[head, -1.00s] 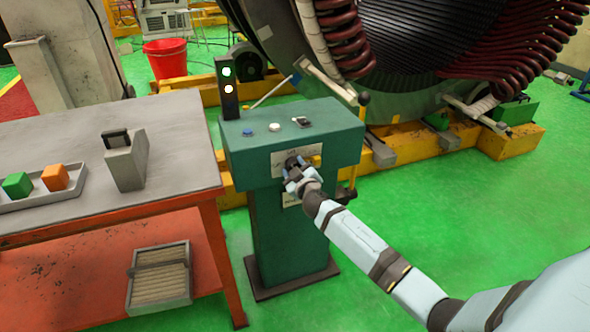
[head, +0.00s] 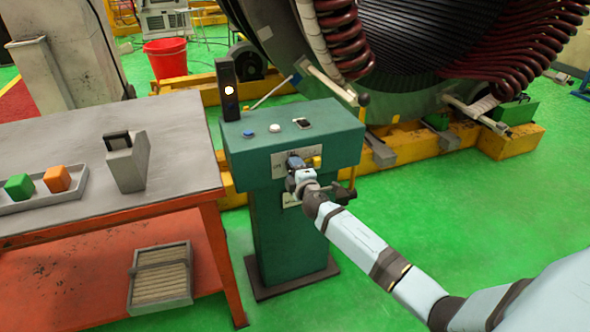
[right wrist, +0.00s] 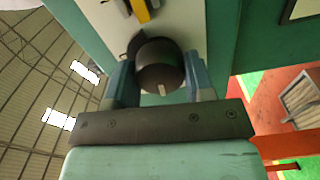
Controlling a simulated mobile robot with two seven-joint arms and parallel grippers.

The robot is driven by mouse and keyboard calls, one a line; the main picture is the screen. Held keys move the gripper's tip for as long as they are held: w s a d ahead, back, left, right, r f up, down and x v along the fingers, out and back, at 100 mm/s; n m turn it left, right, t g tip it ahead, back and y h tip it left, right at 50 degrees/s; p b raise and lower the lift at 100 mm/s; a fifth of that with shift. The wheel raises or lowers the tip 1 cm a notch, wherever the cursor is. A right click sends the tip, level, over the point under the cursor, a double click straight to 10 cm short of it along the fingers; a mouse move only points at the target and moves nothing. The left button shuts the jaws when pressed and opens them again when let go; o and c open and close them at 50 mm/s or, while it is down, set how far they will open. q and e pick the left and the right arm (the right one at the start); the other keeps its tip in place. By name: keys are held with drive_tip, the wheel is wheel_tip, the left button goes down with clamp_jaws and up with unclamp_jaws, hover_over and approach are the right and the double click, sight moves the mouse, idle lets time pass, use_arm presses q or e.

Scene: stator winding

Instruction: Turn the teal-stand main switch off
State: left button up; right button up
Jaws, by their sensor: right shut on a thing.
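The teal stand (head: 290,240) stands upright in the middle of the head view, with a pale label plate on its front face. My right gripper (head: 297,163) is at that plate, shut on a dark round knob, the main switch. In the right wrist view the knob (right wrist: 160,65) sits between the two blue fingers of the right gripper (right wrist: 160,85), and a pale mark on it points toward the gripper base. In the head view the gripper mostly hides the knob. On the lamp post (head: 228,90), the lower lamp glows warm white and the upper one is dark.
A yellow part (head: 315,161) sits on the plate right of the gripper; it also shows in the right wrist view (right wrist: 139,10). The stand's top carries a blue button (head: 248,134) and a white button (head: 275,128). A workbench (head: 60,140) stands close on the left. Green floor is clear at right.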

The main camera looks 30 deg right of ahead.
drive_tip(key=shift+n, duration=0.6)
drive_tip(key=o, duration=0.9)
drive_tip(key=shift+s, duration=0.1)
drive_tip(key=p+v, duration=0.1)
drive_tip(key=v, duration=1.2)
drive_tip(key=shift+s, duration=0.35)
